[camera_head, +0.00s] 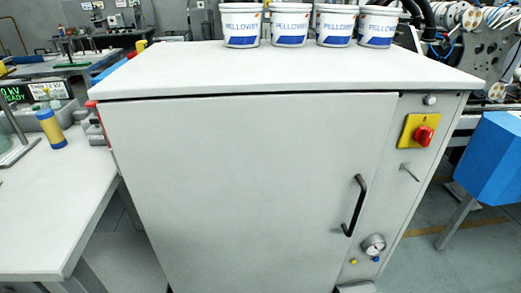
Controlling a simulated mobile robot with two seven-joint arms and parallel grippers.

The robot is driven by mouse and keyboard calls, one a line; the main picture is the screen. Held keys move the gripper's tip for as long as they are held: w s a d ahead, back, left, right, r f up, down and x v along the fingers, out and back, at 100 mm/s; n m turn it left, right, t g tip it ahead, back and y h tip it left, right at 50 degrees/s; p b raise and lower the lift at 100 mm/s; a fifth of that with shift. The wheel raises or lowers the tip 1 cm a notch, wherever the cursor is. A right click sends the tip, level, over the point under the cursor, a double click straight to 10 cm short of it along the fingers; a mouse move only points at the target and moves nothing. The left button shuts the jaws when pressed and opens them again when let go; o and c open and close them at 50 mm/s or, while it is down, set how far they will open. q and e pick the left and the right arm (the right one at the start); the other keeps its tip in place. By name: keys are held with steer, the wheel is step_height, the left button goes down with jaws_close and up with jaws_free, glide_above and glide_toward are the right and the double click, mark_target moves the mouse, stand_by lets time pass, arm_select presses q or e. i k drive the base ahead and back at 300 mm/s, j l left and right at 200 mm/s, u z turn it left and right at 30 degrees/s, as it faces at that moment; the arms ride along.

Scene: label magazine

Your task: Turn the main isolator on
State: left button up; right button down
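The main isolator is a red rotary knob (424,135) on a yellow plate (412,131). It sits high on the right-hand front panel of a grey cabinet (240,190), just below the top. The knob's grip appears roughly upright, but it is too small to read any on or off marking. Neither of my grippers shows in the head view.
The cabinet door has a black handle (355,205). A small peg (410,173) juts out below the isolator, and a gauge (373,243) sits lower. Several white tubs (290,25) stand on top. A bench (50,205) is at left; a blue box (490,160) is at right.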

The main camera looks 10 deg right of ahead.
mark_target(423, 135)
steer(key=l+u, duration=0.8)
steer(key=u, duration=0.15)
steer(key=k+l, duration=0.1)
steer(key=l, duration=0.3)
steer(key=k+l+u, duration=0.1)
steer(key=l, duration=0.35)
steer(key=k+l, duration=0.1)
steer(key=l, duration=0.3)
steer(key=k+l+u, duration=0.1)
steer(key=l, duration=0.35)
steer(key=k+l, duration=0.15)
steer(key=l, duration=0.25)
steer(key=k+l+u, duration=0.1)
steer(key=l, duration=0.3)
steer(key=k+l, duration=0.15)
steer(key=l, duration=0.25)
steer(key=u, duration=0.05)
